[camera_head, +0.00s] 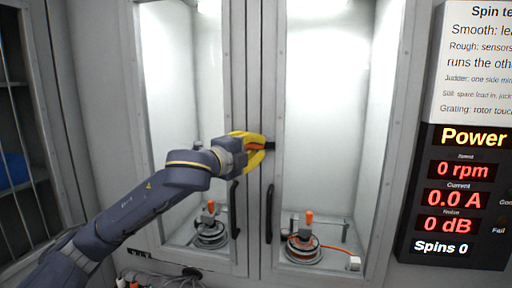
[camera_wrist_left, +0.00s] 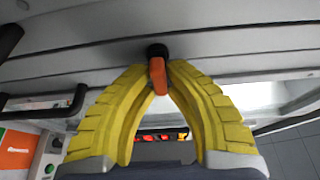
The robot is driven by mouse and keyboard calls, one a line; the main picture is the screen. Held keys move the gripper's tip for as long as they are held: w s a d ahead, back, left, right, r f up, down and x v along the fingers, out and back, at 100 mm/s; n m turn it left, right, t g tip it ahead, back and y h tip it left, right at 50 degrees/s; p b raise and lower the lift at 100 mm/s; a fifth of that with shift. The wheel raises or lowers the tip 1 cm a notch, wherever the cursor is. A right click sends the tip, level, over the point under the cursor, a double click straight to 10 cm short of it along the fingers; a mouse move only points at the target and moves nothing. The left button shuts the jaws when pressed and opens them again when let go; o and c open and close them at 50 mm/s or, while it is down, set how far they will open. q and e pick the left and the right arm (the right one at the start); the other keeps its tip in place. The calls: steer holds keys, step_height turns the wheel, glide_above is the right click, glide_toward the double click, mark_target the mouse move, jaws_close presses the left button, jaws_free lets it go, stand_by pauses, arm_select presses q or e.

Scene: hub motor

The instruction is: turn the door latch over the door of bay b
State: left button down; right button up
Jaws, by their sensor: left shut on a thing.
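The door latch (camera_head: 257,147) is a small orange-red lever with a black pivot, on the grey frame between two glazed doors. In the left wrist view the latch (camera_wrist_left: 159,77) lies between the fingertips, with its black pivot above. My left gripper (camera_head: 262,150) has yellow fingers and is shut on the latch lever. In the head view the fingers partly hide the lever, which points left from its pivot. The left door (camera_head: 200,90) and right door (camera_head: 322,90) look closed. I see no bay letters. My right gripper is not in view.
Black door handles stand out below the latch, one on the left door (camera_head: 235,208) and one on the right (camera_head: 269,213). Behind the glass are a left motor (camera_head: 210,236) and a right motor (camera_head: 303,250). A display panel (camera_head: 455,200) stands at the right.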

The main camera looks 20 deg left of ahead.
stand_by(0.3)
arm_select(q)
steer(key=c, duration=1.4)
jaws_free()
steer(key=shift+c, duration=0.2)
steer(key=v, duration=1.2)
steer(key=shift+d, duration=0.1)
